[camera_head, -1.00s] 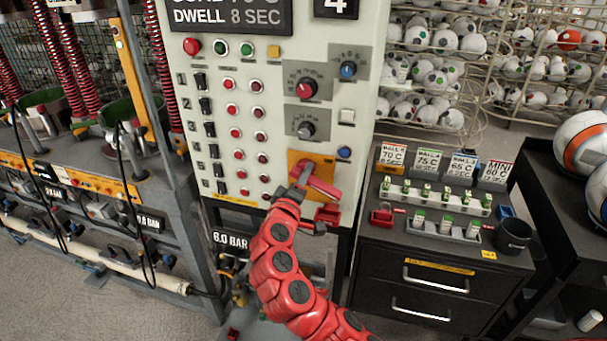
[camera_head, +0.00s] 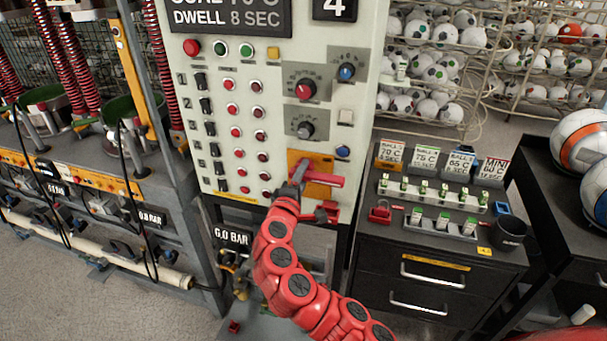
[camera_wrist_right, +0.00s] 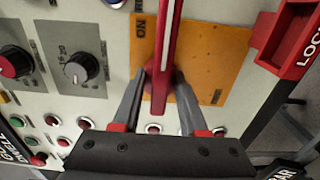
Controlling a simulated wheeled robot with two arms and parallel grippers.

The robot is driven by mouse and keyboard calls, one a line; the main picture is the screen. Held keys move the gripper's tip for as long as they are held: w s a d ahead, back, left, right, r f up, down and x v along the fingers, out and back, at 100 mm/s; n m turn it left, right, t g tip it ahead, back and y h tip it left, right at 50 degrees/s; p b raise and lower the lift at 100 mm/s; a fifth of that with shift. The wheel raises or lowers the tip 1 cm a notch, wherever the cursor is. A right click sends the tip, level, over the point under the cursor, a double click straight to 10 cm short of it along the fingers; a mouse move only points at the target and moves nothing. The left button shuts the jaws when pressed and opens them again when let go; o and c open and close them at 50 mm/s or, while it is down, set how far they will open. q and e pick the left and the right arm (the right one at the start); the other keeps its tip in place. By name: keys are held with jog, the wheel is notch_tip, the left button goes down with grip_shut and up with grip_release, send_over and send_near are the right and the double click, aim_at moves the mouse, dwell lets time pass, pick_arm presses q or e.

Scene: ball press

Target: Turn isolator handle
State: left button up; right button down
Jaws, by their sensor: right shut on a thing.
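The red isolator handle (camera_head: 324,179) sits on a yellow-orange plate (camera_head: 297,157) low on the pale control panel. It lies nearly level in the head view, with its free end to the right. In the right wrist view the red handle (camera_wrist_right: 164,50) runs up and down the picture, in front of the orange plate (camera_wrist_right: 215,45). My right gripper (camera_head: 300,172) is at the handle's left part. Its fingers (camera_wrist_right: 163,72) stand on either side of the handle, shut on it. My left gripper is in no view.
A red lockout piece (camera_head: 327,212) is just below the plate. Knobs (camera_head: 306,129) and rows of buttons surround it on the panel. A black cabinet (camera_head: 430,270) with a padlock (camera_head: 380,212) and a dark cup (camera_head: 508,234) stands to the right.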

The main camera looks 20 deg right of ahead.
jog(key=c, duration=0.8)
grip_release()
jog(key=shift+a, duration=0.1)
jog(key=shift+o, duration=0.2)
jog(key=b+v, duration=0.2)
jog(key=v, duration=1.5)
jog(key=shift+s+b, duration=0.2)
jog(key=shift+b, duration=0.15)
jog(key=shift+a, duration=0.15)
